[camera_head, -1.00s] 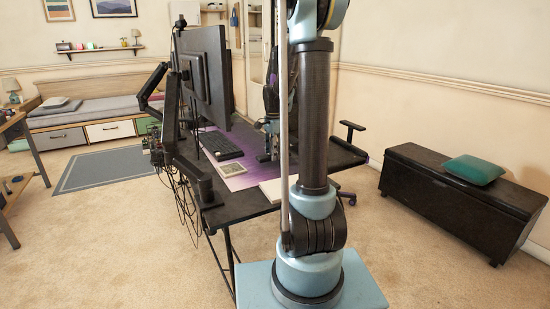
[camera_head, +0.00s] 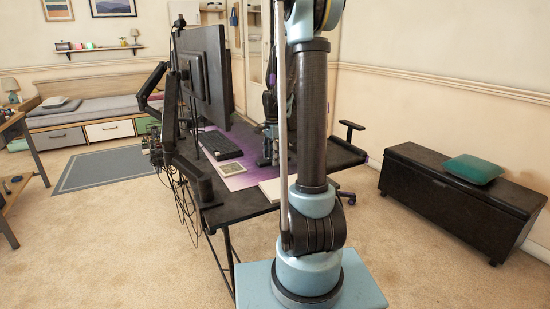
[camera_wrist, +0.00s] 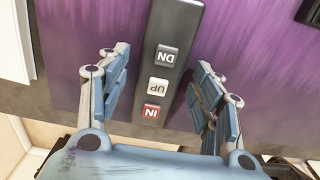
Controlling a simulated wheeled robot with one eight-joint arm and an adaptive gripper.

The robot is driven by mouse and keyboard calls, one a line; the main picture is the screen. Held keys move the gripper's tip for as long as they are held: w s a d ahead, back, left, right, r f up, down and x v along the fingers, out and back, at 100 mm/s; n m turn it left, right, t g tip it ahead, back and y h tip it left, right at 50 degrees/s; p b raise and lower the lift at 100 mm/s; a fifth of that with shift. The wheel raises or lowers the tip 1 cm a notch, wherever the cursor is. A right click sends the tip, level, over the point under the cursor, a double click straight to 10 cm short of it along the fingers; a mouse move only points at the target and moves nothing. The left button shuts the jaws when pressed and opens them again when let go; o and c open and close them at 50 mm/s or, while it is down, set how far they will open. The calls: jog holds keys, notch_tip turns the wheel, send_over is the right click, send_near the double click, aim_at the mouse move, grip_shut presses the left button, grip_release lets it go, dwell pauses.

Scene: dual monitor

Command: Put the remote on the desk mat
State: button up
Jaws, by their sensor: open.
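My gripper (camera_wrist: 160,60) is open, with one finger on each side of the remote and a visible gap to both. In the head view the mat (camera_head: 240,182) is on the black desk, and my gripper (camera_head: 268,155) is low over it, partly hidden by my arm. I cannot make out the remote there.
A monitor (camera_head: 208,70) on a black arm stands at the desk's left, with a keyboard (camera_head: 220,145) beside it. A small framed item (camera_head: 231,169) and a white pad (camera_head: 270,188) lie nearer. A black bench (camera_head: 450,195) with a green cushion stands apart at right.

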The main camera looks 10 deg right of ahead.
notch_tip(320, 180, up, 12)
dwell(0.6)
jog(key=shift+s, duration=0.1)
